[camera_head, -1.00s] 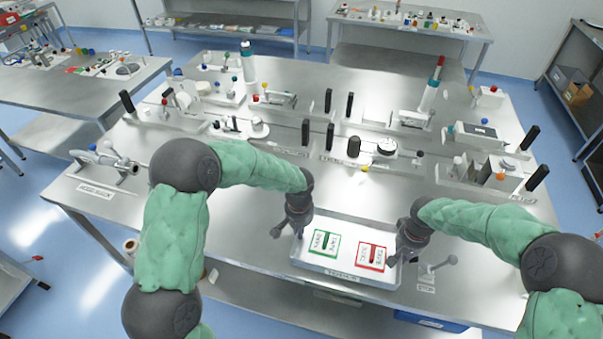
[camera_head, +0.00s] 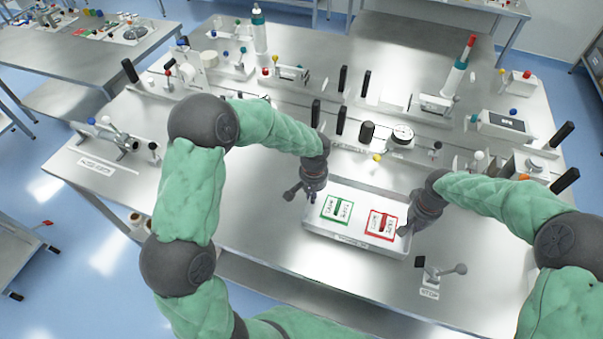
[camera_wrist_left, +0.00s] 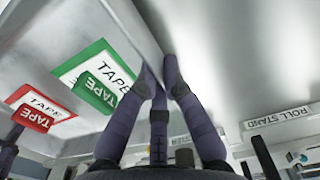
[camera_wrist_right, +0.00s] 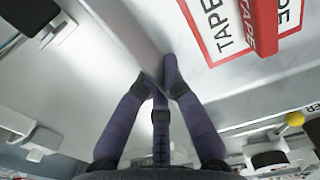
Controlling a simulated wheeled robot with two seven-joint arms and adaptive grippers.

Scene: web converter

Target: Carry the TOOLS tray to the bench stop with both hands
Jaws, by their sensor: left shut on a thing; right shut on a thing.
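The TOOLS tray (camera_head: 375,248), a shallow white tray, is level near the front middle of the steel bench. It holds a green-framed TAPE card (camera_head: 337,209) with a green block and a red-framed one (camera_head: 381,226) with a red block. My left gripper (camera_head: 301,190) is shut on the tray's left wall, also in the left wrist view (camera_wrist_left: 160,85). My right gripper (camera_head: 413,222) is shut on its right wall, also in the right wrist view (camera_wrist_right: 160,85). The bench stop (camera_head: 438,271), a small bracket with a knob, is right of the tray, apart. I cannot tell whether the tray touches the bench.
Fixtures with black upright handles and a dial gauge (camera_head: 402,135) stand in a row behind the tray. A roll stand (camera_head: 120,140) is at the bench's left. Bare steel lies left and in front of the tray. The bench's front edge is close.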

